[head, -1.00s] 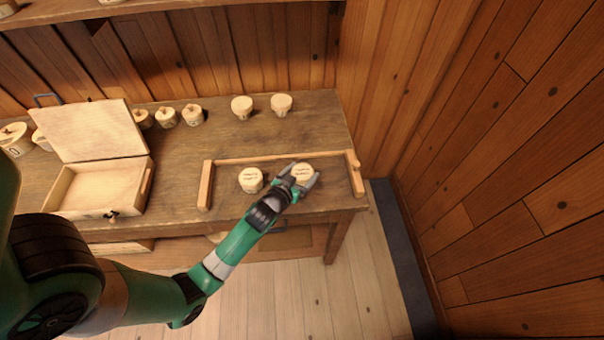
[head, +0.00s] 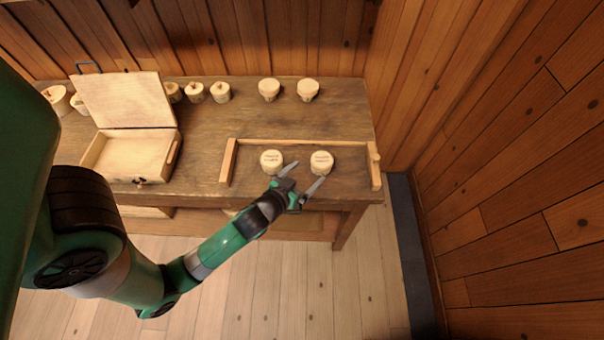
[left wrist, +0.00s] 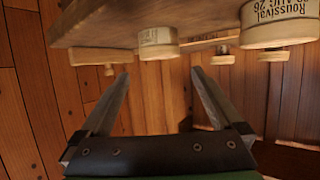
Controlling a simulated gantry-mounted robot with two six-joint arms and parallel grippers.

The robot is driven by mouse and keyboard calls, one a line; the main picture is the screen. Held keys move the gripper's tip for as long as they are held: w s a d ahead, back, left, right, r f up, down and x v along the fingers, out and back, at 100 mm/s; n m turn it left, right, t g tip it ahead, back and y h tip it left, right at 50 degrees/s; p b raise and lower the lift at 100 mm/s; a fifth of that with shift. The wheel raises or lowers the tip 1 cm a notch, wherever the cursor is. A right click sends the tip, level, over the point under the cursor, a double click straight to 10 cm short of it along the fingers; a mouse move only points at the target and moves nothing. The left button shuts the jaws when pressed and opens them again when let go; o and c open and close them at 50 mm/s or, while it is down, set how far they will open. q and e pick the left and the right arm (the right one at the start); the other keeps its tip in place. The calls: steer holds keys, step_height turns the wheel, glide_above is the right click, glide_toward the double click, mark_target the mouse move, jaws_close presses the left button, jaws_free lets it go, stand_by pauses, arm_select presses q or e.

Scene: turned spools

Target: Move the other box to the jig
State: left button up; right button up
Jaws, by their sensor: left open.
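The jig is a low wooden frame (head: 228,162) at the right front of the bench, with a left rail, a back rail and a right end piece. Two pale round lidded boxes with dark writing stand upright inside it, a left box (head: 271,161) and a right box (head: 321,162), with a gap between them. My left gripper (head: 306,174) is open and empty just in front of the boxes, its fingertips pointing toward the gap and the right box. In the left wrist view the picture is upside down, and labelled round boxes (left wrist: 280,24) show beyond the open fingers (left wrist: 160,78).
An open wooden case (head: 130,160) lies at the left. A wooden wall (head: 500,150) bounds the right.

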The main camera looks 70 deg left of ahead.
arm_select(q)
steer(key=shift+v, duration=1.05)
steer(key=w+d+r+m+t+h, duration=0.1)
steer(key=w+d+r+t, duration=0.15)
steer(key=w+r, duration=0.55)
steer(key=w+d+r+m+t, duration=0.1)
steer(key=w+d+r+t, duration=0.15)
steer(key=r, duration=0.95)
steer(key=w+d+r+m+t+h, duration=0.15)
steer(key=w+r+t, duration=0.35)
steer(key=r, duration=0.6)
steer(key=s+d+r+m+t+h, duration=0.1)
steer(key=d+r, duration=0.3)
steer(key=r, duration=0.5)
steer(key=s+d+r+m+t+h, duration=0.2)
steer(key=s+d+r+t+h, duration=0.1)
steer(key=r, duration=0.6)
steer(key=s+d+r+m+t+h, duration=0.2)
steer(key=d+r+h, duration=0.2)
steer(key=r, duration=0.6)
steer(key=shift+d+t, duration=0.4)
steer(key=shift+d, duration=0.85)
